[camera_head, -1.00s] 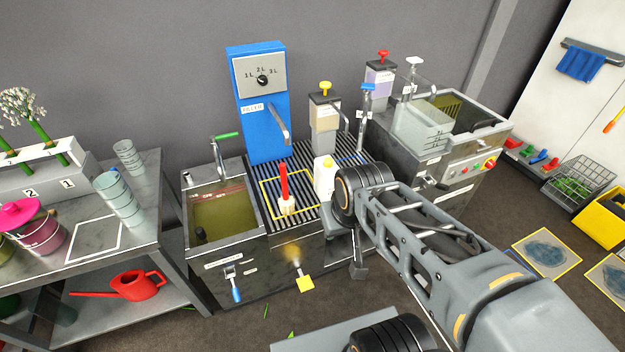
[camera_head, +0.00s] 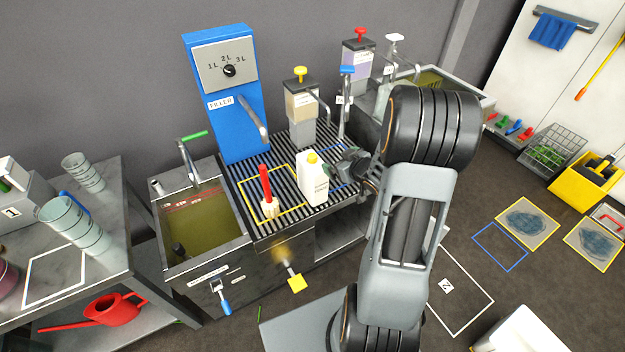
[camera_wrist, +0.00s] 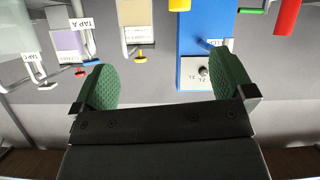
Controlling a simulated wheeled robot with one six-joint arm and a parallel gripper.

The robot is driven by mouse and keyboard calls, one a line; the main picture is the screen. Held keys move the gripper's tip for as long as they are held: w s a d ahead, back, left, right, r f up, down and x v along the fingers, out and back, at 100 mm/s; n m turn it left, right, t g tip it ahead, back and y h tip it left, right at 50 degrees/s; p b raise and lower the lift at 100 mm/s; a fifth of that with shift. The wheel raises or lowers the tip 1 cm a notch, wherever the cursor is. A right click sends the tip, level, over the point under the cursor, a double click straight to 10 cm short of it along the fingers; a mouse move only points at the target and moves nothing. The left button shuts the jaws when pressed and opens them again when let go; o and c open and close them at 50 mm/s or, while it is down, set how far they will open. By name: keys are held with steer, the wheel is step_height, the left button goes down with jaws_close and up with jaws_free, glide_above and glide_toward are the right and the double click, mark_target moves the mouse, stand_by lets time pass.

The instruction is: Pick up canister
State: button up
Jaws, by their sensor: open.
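The canister (camera_head: 312,185) is a white jug with a yellow cap. It stands upright on the slatted grate, right of the yellow-outlined square, in the head view. My gripper (camera_head: 340,166) is just right of it, at about the height of its upper part, with its jaws towards it. In the wrist view, which is upside down, the green-padded jaws (camera_wrist: 168,75) are wide apart with nothing between them. A yellow piece, likely the canister's cap (camera_wrist: 180,5), shows at the top edge there; the body is out of that frame.
A red-handled brush (camera_head: 267,190) stands close left of the canister. The blue filler (camera_head: 225,100) and yellow-knobbed dispenser (camera_head: 302,112) rise behind, with spouts overhanging the grate (camera_head: 262,228). A sink (camera_head: 205,225) lies left. Free floor is at the right.

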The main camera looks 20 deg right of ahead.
step_height(320, 180, down, 3)
steer(key=s+y, duration=0.1)
steer(key=y, duration=0.2)
steer(key=t, duration=0.1)
glide_toward(314, 156)
steer(key=w, duration=0.1)
steer(key=w+a+f, duration=0.1)
steer(key=w, duration=0.1)
steer(key=shift+w+a+f+n, duration=0.15)
steer(key=shift+a+f+n, duration=0.1)
steer(key=shift+n, duration=0.05)
steer(key=shift+p+x, duration=0.45)
steer(key=shift+x, duration=2.6)
steer(key=shift+d+f, duration=0.1)
steer(key=c, duration=1.6)
steer(key=shift+d, duration=0.1)
steer(key=shift+c, duration=0.4)
steer(key=shift+r, duration=0.3)
